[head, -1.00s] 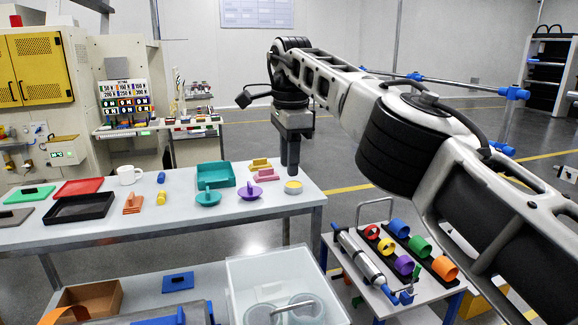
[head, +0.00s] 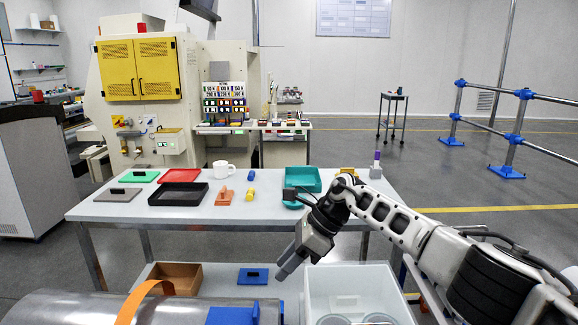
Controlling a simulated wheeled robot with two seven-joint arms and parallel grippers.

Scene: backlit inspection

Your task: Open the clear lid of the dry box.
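A pale, translucent open-looking box (head: 345,276) stands low in front of the table, at the bottom centre. Round clear or grey things show inside it, cut off by the picture's bottom edge. I cannot tell whether this is the dry box, and I make out no clear lid for certain. My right gripper (head: 287,268) points down and to the left, just left of that box's back corner and in front of the table's edge. Nothing shows in it, but I cannot tell how far its fingers are apart. My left gripper is out of view.
The white table (head: 130,208) holds a black tray (head: 178,194), a red tray (head: 181,175), a teal tray (head: 303,179) and a white mug (head: 223,168). A brown box (head: 178,277) and a blue plate (head: 253,276) lie below. My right arm hides the table's right front.

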